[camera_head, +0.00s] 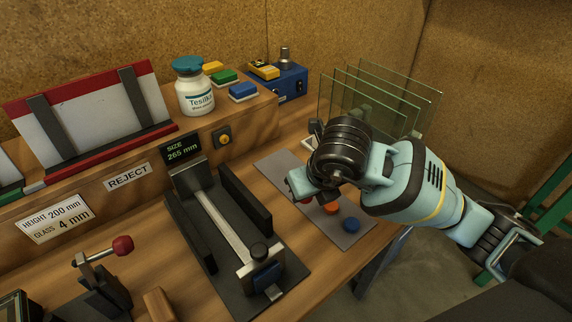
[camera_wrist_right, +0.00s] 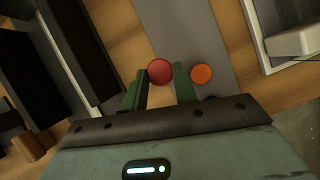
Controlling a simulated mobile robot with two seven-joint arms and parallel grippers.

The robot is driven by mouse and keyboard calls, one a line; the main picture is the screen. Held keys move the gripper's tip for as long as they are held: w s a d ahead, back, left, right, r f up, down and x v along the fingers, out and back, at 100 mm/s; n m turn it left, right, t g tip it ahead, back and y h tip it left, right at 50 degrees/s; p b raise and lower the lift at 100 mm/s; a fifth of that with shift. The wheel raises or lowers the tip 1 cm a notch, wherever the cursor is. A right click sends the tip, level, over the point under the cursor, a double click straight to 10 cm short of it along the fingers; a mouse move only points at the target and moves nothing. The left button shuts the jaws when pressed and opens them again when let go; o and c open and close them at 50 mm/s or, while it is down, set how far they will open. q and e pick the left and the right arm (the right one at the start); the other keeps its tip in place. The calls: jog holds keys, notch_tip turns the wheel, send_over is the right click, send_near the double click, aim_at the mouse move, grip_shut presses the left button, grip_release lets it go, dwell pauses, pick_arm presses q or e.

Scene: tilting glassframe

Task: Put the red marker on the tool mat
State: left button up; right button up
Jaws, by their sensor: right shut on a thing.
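The red marker (camera_wrist_right: 160,71) is a round disc between the two green fingertips of my right gripper (camera_wrist_right: 160,80) in the right wrist view. The gripper is shut on it. In the head view, my right gripper (camera_head: 306,193) is over the grey tool mat (camera_head: 277,163) and hides most of the red marker. The mat also shows in the right wrist view (camera_wrist_right: 200,30), with the red marker at its left edge in that picture. I cannot tell whether the marker touches the mat. My left gripper is not in view.
An orange disc (camera_head: 331,209) and a blue disc (camera_head: 351,225) lie on the mat close to my right gripper. Upright glass panes (camera_head: 400,100) stand behind my right arm. A dark clamp fixture (camera_head: 225,225) is left of the mat. The mat's far end is bare.

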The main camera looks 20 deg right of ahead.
send_near(284, 167)
jog(key=shift+w+a+f, duration=0.15)
jog(key=shift+w+f, duration=0.75)
jog(key=shift+w, duration=0.2)
jog(key=shift+w+f, duration=0.1)
jog(key=shift+f, duration=1.65)
jog(key=shift+f, duration=0.2)
jog(key=o, duration=1)
jog(key=shift+r, duration=0.1)
